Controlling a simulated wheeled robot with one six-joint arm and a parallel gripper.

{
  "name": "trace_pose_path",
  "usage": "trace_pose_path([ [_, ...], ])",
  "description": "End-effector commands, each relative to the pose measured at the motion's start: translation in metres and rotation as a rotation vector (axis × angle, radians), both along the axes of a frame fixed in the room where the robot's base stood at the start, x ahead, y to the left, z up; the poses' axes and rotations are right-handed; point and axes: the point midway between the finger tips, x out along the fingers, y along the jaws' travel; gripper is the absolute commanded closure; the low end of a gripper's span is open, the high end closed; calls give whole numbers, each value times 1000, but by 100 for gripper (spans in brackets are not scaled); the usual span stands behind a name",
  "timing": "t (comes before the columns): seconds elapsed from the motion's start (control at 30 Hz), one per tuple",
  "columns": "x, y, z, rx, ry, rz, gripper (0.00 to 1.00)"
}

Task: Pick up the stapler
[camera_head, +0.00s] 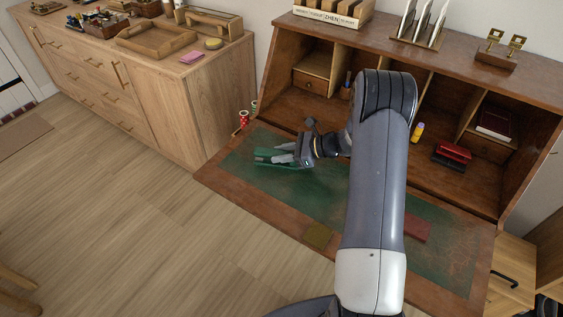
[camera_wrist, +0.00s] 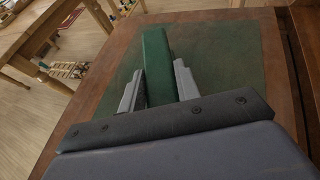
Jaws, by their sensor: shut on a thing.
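A long green stapler (camera_head: 268,153) is between the fingers of my gripper (camera_head: 284,158) over the left part of the desk's green writing surface. In the wrist view the green stapler (camera_wrist: 155,55) stands out beyond the two grey fingers of my gripper (camera_wrist: 158,84), with one finger along each side. My gripper is shut on it. The stapler's near end is hidden by the gripper. I cannot tell whether its underside touches the desk.
Desk compartments rise behind, with a red and black object (camera_head: 452,154) and a yellow bottle (camera_head: 417,132). A wooden cabinet (camera_head: 165,100) stands left. Open floor lies in front.

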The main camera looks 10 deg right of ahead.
Motion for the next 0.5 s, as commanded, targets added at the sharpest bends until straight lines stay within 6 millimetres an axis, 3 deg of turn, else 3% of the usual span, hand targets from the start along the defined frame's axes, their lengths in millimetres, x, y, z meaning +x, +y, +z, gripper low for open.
trace_pose_path([
  [0.1, 0, 0, 0, 0, 0, 0, 100],
  [0.5, 1, 0, 8, 0, -3, 0, 100],
])
